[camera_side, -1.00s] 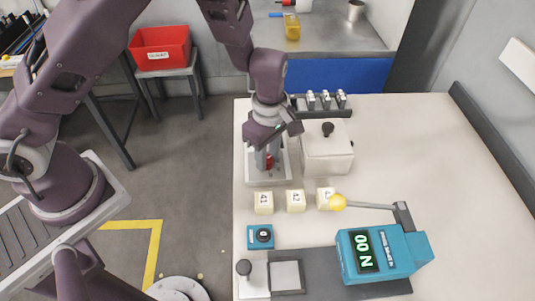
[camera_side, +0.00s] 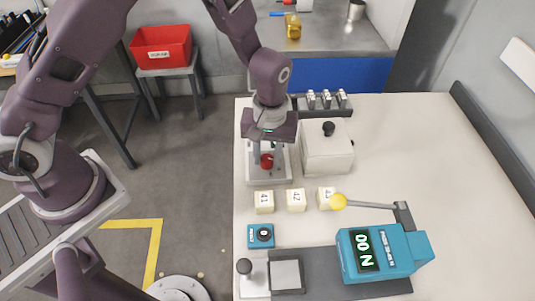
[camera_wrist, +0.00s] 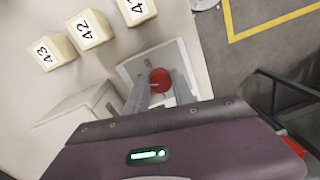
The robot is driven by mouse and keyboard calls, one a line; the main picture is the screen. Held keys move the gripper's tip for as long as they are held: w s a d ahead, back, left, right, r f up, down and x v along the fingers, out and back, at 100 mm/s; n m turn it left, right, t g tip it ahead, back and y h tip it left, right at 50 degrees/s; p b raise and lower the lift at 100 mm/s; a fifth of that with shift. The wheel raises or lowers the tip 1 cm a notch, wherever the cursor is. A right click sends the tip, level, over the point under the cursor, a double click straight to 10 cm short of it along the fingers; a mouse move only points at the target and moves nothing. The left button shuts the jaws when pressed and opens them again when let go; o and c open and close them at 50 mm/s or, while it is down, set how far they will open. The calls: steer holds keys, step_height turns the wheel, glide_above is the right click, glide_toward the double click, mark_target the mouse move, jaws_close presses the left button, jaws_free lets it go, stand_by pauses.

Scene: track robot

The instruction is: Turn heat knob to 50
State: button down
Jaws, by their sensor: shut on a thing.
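A red round knob (camera_side: 267,161) sits on a pale square-framed base (camera_side: 284,180) at the left edge of the table. My gripper (camera_side: 267,156) points down over this base, its two grey fingers on either side of the red knob and shut on it. The wrist view also shows the red knob (camera_wrist: 160,78) between the fingers (camera_wrist: 160,88). A small blue box with a black dial (camera_side: 262,235) stands nearer the front left, clear of my gripper. Any scale or heat label is too small to read or hidden, so the knob's setting cannot be told.
Cream blocks marked with numbers (camera_side: 264,202) stand in a row in front of the base. A white lidded box (camera_side: 326,150) is close on the right, with a dark rack (camera_side: 322,103) behind. A teal display unit (camera_side: 378,252) stands front right. The table's right side is clear.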

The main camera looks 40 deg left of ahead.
mark_target(267, 159)
steer(key=m, duration=0.5)
steer(key=shift+a+m, duration=0.1)
steer(key=shift+m, duration=0.2)
steer(key=m, duration=0.4)
steer(key=shift+m, duration=0.7)
steer(key=c, duration=1.1)
jaws_free()
steer(key=shift+o, duration=0.2)
steer(key=shift+r, duration=0.1)
step_height(267, 159, up, 6)
steer(key=shift+s+r, duration=0.1)
steer(key=shift+r, duration=0.35)
